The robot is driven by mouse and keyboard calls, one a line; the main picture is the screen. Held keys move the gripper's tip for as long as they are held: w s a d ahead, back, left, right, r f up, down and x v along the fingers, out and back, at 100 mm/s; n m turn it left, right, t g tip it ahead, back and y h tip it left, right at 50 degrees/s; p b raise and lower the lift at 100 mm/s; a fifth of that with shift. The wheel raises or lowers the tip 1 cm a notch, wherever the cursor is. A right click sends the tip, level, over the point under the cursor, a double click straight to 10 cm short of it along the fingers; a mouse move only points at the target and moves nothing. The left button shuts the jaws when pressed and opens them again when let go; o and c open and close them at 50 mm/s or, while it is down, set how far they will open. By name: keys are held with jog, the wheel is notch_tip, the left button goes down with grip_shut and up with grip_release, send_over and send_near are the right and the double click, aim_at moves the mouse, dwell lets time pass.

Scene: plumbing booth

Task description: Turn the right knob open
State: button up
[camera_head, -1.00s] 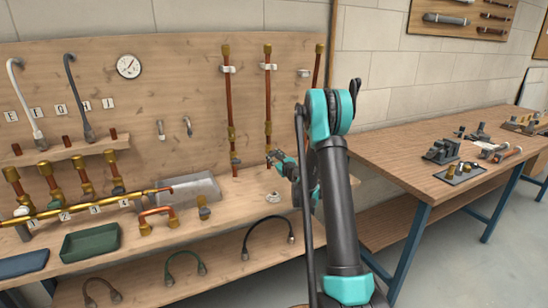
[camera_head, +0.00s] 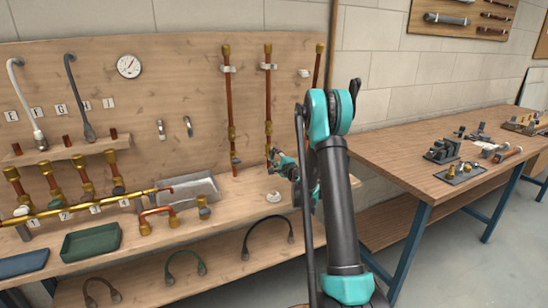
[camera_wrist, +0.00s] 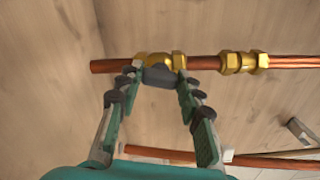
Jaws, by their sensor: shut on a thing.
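A dark grey knob (camera_wrist: 160,76) sits on a brass valve (camera_wrist: 150,58) in line with a copper pipe (camera_wrist: 290,61) in the wrist view. My gripper (camera_wrist: 156,82) has its two fingers on either side of this knob and is shut on it. In the head view my gripper (camera_head: 273,156) is at the lower end of the middle of three upright copper pipes (camera_head: 268,100). The knob is too small and covered to make out there. The left upright pipe (camera_head: 230,105) stands apart from the gripper.
A second copper pipe (camera_wrist: 270,161) runs below in the wrist view. A white round part (camera_head: 273,197) lies on the bench in front of the gripper. A workbench with tools (camera_head: 400,150) is at right.

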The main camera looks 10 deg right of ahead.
jog(key=shift+s+n, duration=0.1)
jog(key=shift+n, duration=1.3)
jog(key=o, duration=1.2)
jog(key=shift+c, duration=0.2)
jog(key=v, duration=1.2)
jog(key=shift+a+n, duration=0.1)
jog(key=shift+n, duration=0.2)
